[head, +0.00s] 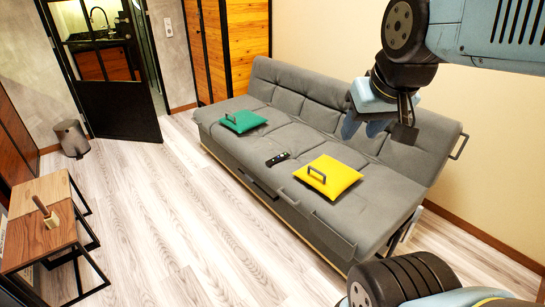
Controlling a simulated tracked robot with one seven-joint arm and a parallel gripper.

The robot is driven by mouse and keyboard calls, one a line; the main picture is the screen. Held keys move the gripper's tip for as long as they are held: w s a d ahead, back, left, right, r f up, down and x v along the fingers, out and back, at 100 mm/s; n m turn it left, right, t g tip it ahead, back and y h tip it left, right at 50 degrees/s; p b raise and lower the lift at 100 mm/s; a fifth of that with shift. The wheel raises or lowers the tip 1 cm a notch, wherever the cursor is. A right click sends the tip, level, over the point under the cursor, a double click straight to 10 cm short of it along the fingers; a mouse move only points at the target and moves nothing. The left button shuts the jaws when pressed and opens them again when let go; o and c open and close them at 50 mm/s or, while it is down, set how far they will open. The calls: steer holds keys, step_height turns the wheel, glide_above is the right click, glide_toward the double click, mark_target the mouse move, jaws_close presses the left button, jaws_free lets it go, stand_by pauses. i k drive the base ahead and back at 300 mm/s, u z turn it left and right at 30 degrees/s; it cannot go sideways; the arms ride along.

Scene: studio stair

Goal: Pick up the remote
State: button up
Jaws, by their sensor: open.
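The remote (278,159) is small and black and lies flat on the seat of the grey sofa (225,147). It lies between a green cushion and a yellow cushion. My gripper (378,130) hangs from the arm at the upper right, in front of the sofa's backrest in the picture. Its jaws are open and hold nothing that I can see. It is apart from the remote, to its right and higher in the picture.
A green cushion (243,122) and a yellow cushion (328,178), each with a dark handle-like loop, flank the remote. Wooden side tables (45,235) stand at the left. A dark bin (72,140) stands near the black-framed door (115,95). The wooden floor before the sofa is clear.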

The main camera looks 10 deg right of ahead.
mark_target(274, 161)
steer(key=k, duration=0.55)
steer(key=u, duration=0.3)
steer(key=i, duration=0.5)
steer(key=u, duration=0.55)
steer(key=i, duration=1.05)
steer(key=z, duration=0.5)
steer(key=i, duration=1.05)
steer(key=z, duration=0.75)
steer(key=k, duration=0.7)
steer(key=z, duration=0.15)
